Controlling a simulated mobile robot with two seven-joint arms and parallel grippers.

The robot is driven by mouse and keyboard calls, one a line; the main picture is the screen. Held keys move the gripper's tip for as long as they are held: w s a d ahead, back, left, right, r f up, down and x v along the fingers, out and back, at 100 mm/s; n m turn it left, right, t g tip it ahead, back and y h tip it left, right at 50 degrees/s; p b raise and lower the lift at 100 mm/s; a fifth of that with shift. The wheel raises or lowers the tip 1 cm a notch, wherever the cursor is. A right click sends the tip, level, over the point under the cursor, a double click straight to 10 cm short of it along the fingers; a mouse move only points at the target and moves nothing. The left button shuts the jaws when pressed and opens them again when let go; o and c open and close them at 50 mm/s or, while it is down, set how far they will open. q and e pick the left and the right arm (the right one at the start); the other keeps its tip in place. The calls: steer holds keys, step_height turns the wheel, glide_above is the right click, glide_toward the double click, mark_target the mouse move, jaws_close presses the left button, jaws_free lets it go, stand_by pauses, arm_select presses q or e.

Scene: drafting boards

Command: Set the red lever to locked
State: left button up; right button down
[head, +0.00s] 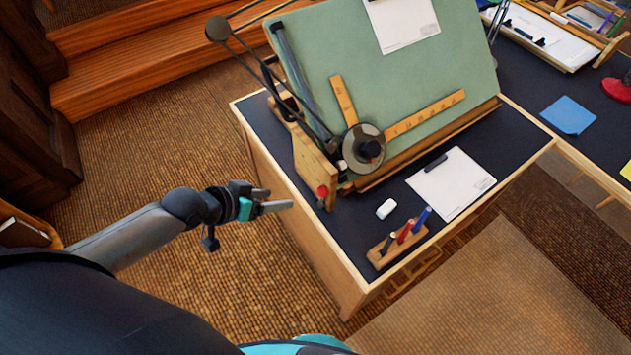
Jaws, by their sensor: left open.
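The red lever shows as a small red knob (322,191) at the lower front of the wooden side bracket (309,160) of the tilted green drafting board (400,85). Its shaft and any lock marks are too small to make out. My left gripper (279,199) is to the left of the knob, beyond the desk's left edge and over the carpet. Its two fingers point right, toward the knob. They are open, empty and apart from it. My right gripper is not in view.
The dark desk top (375,215) holds a white eraser (386,208), a wooden block (398,245) with several markers and a white paper (452,183). A drafting machine head (364,148) sits on the board. Carpet left of the desk is clear.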

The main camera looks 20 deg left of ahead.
mark_target(319, 192)
arm_select(q)
steer(key=shift+h, duration=0.3)
steer(key=b+x, duration=0.1)
steer(key=x, duration=0.3)
steer(key=d+r+b+x, duration=0.1)
steer(key=x, duration=0.4)
steer(key=d+b+x, duration=0.1)
steer(key=x, duration=0.3)
steer(key=shift+w+d+r, duration=0.15)
steer(key=shift+w+d, duration=0.05)
steer(key=shift+w, duration=0.15)
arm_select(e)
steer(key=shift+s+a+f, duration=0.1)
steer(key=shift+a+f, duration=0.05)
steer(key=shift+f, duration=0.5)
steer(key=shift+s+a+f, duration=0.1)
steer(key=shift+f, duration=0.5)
arm_select(q)
steer(key=shift+c, duration=0.2)
steer(key=shift+a, duration=0.1)
jaws_close()
